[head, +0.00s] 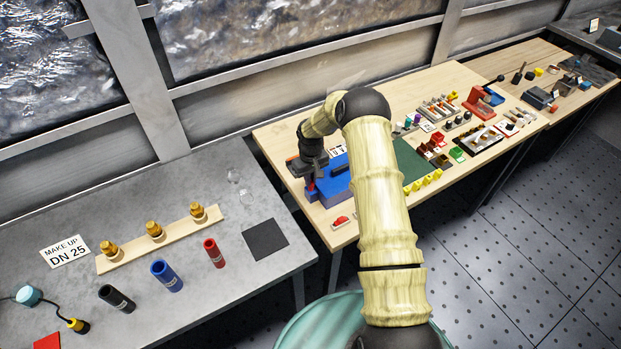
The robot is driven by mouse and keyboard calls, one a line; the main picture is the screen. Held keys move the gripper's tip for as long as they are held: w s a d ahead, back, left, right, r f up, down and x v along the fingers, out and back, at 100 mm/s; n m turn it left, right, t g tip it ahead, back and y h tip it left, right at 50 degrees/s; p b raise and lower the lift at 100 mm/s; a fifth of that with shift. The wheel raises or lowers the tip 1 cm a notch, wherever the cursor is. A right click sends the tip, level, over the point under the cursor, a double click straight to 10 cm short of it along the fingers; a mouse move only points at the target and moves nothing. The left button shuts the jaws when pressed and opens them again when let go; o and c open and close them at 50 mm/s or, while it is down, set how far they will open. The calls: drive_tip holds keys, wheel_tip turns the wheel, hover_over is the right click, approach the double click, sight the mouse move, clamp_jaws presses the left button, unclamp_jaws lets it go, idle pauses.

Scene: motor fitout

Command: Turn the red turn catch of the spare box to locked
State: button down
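A blue box (335,188), which looks like the spare box, sits at the left end of the wooden bench. A small red part (311,186), which seems to be its turn catch, shows at the box's left side, just under my gripper. My gripper (312,178) points down over it. My fingers are small and dark here, so I cannot tell if they touch or grip the red part. The catch's angle is too small to read. My arm passes in front of the bench and hides part of it right of the box.
A red dome (341,220) on a pale base sits near the bench's front edge. A green mat (409,163) and yellow pieces (427,182) lie right of my arm. The grey table (215,305) at left holds brass fittings (154,230) and coloured cylinders (166,275).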

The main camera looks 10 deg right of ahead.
drive_tip(key=shift+m+b, duration=0.3)
drive_tip(key=shift+b, duration=0.05)
drive_tip(key=m+b, duration=0.3)
drive_tip(key=shift+f, duration=0.15)
drive_tip(key=m+b, duration=0.4)
drive_tip(key=m, duration=0.2)
drive_tip(key=m+b, duration=0.1)
drive_tip(key=m, duration=0.3)
drive_tip(key=shift+r+m+b, duration=0.2)
drive_tip(key=shift+m+b, duration=0.25)
drive_tip(key=shift+m, duration=1.65)
drive_tip(key=c, duration=1.5)
unclamp_jaws()
